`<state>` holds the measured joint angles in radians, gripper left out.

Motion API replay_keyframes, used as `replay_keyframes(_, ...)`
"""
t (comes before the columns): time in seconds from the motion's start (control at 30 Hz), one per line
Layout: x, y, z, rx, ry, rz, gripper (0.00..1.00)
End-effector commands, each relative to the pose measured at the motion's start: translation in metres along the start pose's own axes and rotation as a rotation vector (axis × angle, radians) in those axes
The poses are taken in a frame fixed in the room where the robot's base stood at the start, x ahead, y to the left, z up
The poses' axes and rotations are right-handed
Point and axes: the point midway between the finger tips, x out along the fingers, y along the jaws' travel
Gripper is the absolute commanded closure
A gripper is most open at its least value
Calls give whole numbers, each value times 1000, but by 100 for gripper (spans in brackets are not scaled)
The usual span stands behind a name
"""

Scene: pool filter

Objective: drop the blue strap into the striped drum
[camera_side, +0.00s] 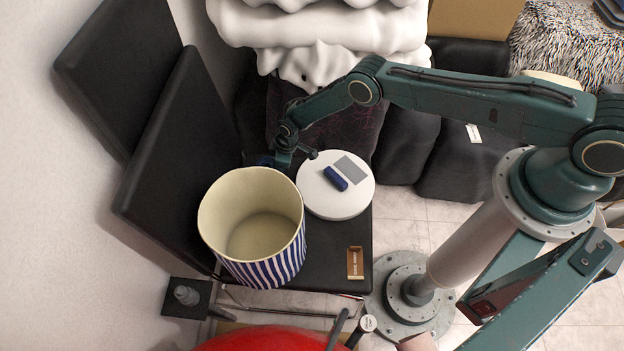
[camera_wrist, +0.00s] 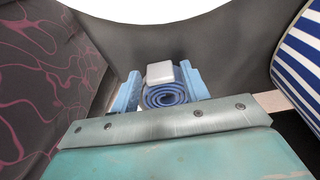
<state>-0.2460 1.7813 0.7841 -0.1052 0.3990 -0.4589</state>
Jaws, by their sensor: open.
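The blue strap (camera_wrist: 165,94) is a tight roll with a pale grey piece on top in the wrist view. It sits between the two light-blue fingers of my gripper (camera_wrist: 160,72), which are open around it. The right finger is very close to the roll; I cannot tell whether it touches. In the side view my gripper (camera_side: 280,161) is low behind the drum, where I cannot make out the strap for certain. The striped drum (camera_side: 266,262), cream inside with blue and white stripes, stands open and upright on the black seat. It also shows at the right of the wrist view (camera_wrist: 299,58).
A white round disc (camera_side: 338,205) with a dark-blue piece (camera_side: 335,178) and a grey patch lies right of the drum. A small brown label block (camera_side: 355,263) lies in front. Black chair backs (camera_side: 185,150) rise at left. A dark patterned surface (camera_wrist: 42,75) is left in the wrist view.

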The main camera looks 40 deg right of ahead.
Motion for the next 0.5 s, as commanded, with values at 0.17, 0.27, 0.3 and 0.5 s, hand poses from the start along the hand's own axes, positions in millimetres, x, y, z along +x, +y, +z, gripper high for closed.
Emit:
replay_keyframes(0.17,0,0,0,0,0,0,76)
replay_keyframes(0.27,0,0,0,0,0,0,88)
replay_keyframes(0.3,0,0,0,0,0,0,88)
replay_keyframes(0.5,0,0,0,0,0,0,88)
